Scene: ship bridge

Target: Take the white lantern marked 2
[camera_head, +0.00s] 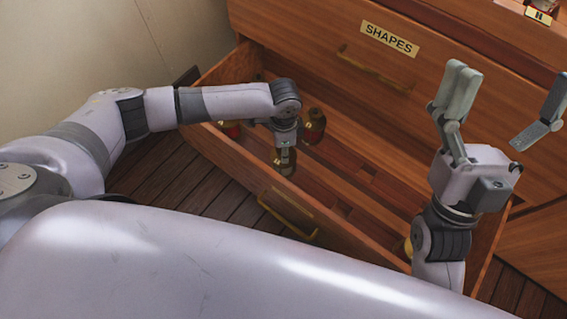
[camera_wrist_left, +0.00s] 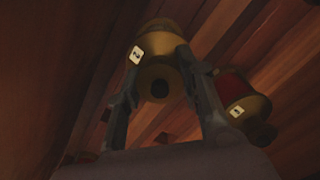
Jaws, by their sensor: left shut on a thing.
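My left gripper (camera_head: 285,152) reaches down into the open drawer and is shut on a brass-ended lantern (camera_head: 284,167). In the left wrist view the held lantern (camera_wrist_left: 160,45) stands between the two fingers, with a white tag on its brass end. The mark on the tag is tilted and looks like a 2. The colour of its glass cannot be told. A red lantern (camera_wrist_left: 233,85) with its own tag is just right of the fingers; a red and brass one shows left of the gripper in the head view (camera_head: 230,130). My right gripper (camera_head: 508,108) is open and empty.
The drawer (camera_head: 340,245) is pulled out, with a brass handle on its front. Another brass-topped lantern (camera_head: 314,124) stands close right of my left gripper. A closed drawer labelled SHAPES (camera_head: 390,40) is above. The drawer's middle looks mostly free.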

